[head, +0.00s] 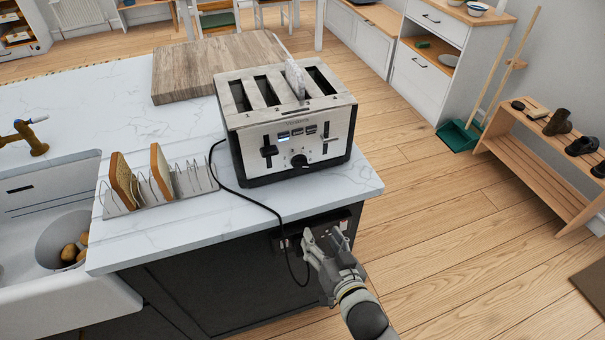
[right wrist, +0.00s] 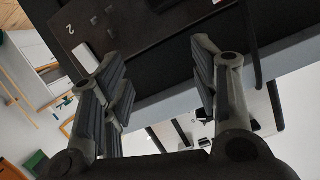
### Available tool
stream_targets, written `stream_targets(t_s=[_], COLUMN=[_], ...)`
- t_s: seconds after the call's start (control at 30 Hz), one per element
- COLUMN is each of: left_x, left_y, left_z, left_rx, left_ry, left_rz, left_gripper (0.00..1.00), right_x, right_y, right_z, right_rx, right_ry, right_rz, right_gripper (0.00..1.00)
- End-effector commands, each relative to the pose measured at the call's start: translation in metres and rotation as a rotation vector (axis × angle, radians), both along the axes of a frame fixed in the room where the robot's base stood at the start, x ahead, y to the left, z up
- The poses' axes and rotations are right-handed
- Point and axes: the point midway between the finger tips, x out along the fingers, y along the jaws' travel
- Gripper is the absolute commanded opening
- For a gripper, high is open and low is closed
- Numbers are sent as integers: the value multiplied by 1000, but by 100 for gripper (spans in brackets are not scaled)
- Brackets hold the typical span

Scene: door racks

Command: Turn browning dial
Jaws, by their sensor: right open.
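The silver four-slot toaster (head: 285,115) stands near the right end of the white counter. Its round black browning dial (head: 299,161) is low in the middle of the front face, between two black levers, below small lit buttons. My right gripper (head: 322,240) is below the counter edge, in front of the dark cabinet end, lower than the dial and apart from it. Its fingers are spread in the right wrist view (right wrist: 158,72), with nothing visibly held between them. The dial cannot be made out clearly there. My left gripper is not in view.
A black cord (head: 247,194) runs from the toaster over the counter edge to a socket panel (head: 283,241) beside my right gripper. A toast rack (head: 158,190) with bread stands left of the toaster. A wooden board (head: 215,62) lies behind. Open floor is on the right.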

Motion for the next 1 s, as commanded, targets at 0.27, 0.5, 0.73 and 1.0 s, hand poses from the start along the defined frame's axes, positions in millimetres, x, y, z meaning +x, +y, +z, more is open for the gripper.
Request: stream_targets(t_s=[0.27, 0.5, 0.73, 1.0], left_x=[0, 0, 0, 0], left_y=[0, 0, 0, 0], left_z=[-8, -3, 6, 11], left_rx=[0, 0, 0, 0], left_ry=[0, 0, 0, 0], left_rz=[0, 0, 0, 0], left_gripper=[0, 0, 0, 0], right_x=[3, 18, 58, 95], right_y=[11, 16, 30, 41], right_z=[122, 135, 136, 133], right_rx=[156, 169, 169, 168], right_ry=[-208, -227, -226, -223], right_rz=[-4, -3, -3, -4], right_gripper=[55, 55, 55, 55])
